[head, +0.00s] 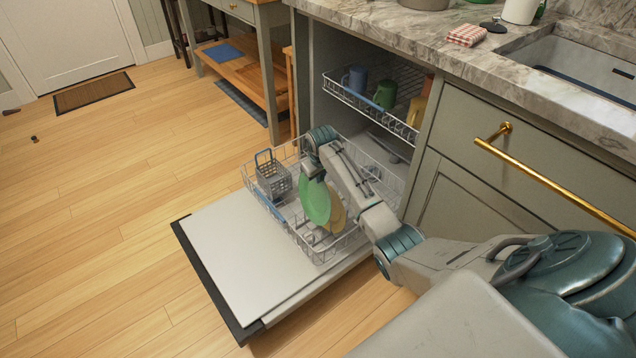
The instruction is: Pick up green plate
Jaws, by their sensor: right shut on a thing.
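The green plate (316,202) stands on edge in the lower dishwasher rack (328,258). My right arm reaches in from the right over the rack and its wrist bends down. My right gripper (312,170) is at the plate's top edge, shut on it. The fingertips are small and partly hidden by the wrist. I cannot tell whether the plate is clear of the rack floor. A yellow plate (338,215) stands just right of the green plate, partly hidden by it. My left gripper is not in view.
The dishwasher door (245,250) lies open. A grey cutlery basket (272,178) sits in the rack's left part. The upper rack holds a blue mug (355,78), a green mug (386,94) and a yellow mug (416,111). A marble counter (410,32) overhangs above. Floor at left is mostly clear.

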